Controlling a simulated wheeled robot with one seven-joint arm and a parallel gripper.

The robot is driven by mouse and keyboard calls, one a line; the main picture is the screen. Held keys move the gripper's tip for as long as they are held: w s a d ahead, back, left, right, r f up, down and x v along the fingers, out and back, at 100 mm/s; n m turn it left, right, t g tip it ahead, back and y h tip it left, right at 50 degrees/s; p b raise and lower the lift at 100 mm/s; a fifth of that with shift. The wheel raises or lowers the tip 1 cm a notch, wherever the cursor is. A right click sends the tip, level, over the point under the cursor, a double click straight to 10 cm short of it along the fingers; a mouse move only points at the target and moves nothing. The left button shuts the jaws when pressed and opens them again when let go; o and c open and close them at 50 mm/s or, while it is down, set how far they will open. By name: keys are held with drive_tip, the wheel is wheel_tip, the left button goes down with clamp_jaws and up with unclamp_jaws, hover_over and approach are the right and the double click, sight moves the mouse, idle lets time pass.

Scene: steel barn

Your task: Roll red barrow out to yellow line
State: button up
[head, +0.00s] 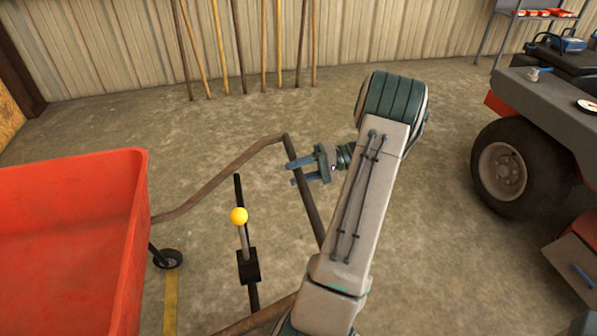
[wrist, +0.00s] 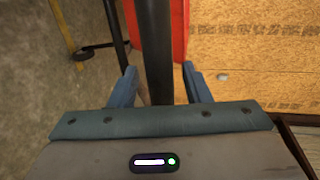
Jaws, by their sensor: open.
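The red barrow (head: 75,235) stands at the left in the head view, cut off by the frame edge. A brown side bar (head: 225,175) runs from it to a dark crossbar (head: 306,196). My gripper (head: 294,170) is open at the crossbar. In the wrist view the dark bar (wrist: 157,55) passes between the two blue fingers (wrist: 160,87), with gaps on both sides. A red strip (wrist: 181,25) shows behind it. A yellow line (head: 171,300) shows on the floor beside the barrow. My arm hides part of the crossbar's near end.
A lever with a yellow knob (head: 238,216) stands between barrow and crossbar. A red and grey vehicle with a large black tyre (head: 515,165) stands at the right. Several poles (head: 264,50) lean on the back wall. The floor before that wall is clear.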

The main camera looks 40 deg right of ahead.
drive_tip(key=p+v, duration=0.3)
drive_tip(key=v, duration=1)
drive_tip(key=shift+s+d, duration=0.15)
drive_tip(key=shift+d, duration=0.2)
drive_tip(key=shift+r, duration=0.1)
